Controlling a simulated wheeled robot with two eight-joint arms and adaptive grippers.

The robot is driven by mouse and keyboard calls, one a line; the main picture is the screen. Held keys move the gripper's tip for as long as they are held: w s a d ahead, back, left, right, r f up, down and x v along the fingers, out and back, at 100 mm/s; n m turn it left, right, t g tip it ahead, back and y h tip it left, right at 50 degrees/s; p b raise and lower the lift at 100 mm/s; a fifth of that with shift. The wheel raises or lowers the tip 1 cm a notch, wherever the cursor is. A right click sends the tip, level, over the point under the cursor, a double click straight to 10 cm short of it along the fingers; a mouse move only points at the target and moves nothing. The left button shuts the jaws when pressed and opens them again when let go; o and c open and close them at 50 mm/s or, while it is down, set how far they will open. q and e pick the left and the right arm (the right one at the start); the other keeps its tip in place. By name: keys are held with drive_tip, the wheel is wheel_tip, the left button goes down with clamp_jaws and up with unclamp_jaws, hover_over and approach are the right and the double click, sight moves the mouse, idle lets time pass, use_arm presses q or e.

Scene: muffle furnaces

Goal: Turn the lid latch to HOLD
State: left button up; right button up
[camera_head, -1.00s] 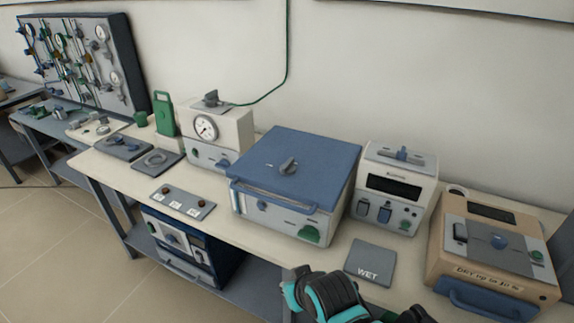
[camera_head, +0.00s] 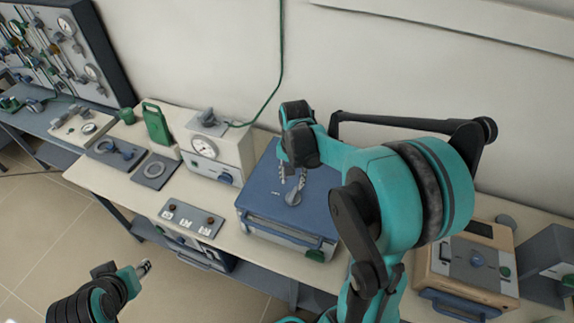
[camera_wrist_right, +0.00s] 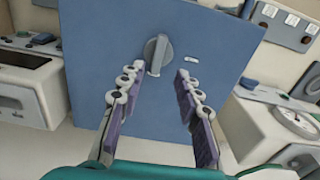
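The lid latch (camera_head: 293,198) is a grey knob with a raised grip on the blue lid (camera_head: 262,190) of the box furnace. In the right wrist view the latch (camera_wrist_right: 157,53) shows just beyond my fingertips, its grip nearly upright in the picture. A small pale label (camera_wrist_right: 191,58) beside it is too small to read. My right gripper (camera_head: 292,180) is over the lid, open, with its fingers (camera_wrist_right: 155,80) pointing at the latch and nothing between them. My left gripper (camera_head: 144,268) is low at the left, away from the furnace; its finger gap is unclear.
A gauge unit (camera_head: 212,152) stands left of the blue-lidded furnace, with a button plate (camera_head: 192,217) in front. A tan unit (camera_head: 467,265) stands to the right, and my right arm hides the bench between.

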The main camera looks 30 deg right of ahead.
sight(293, 194)
drive_tip(key=shift+d+r, duration=0.15)
drive_tip(key=shift+s+f, duration=0.1)
drive_tip(key=shift+f, duration=0.1)
wheel_tip(293, 194, down, 7)
drive_tip(key=shift+f+b, duration=0.15)
drive_tip(key=shift+b, duration=0.45)
drive_tip(key=shift+c, duration=0.3)
clamp_jaws()
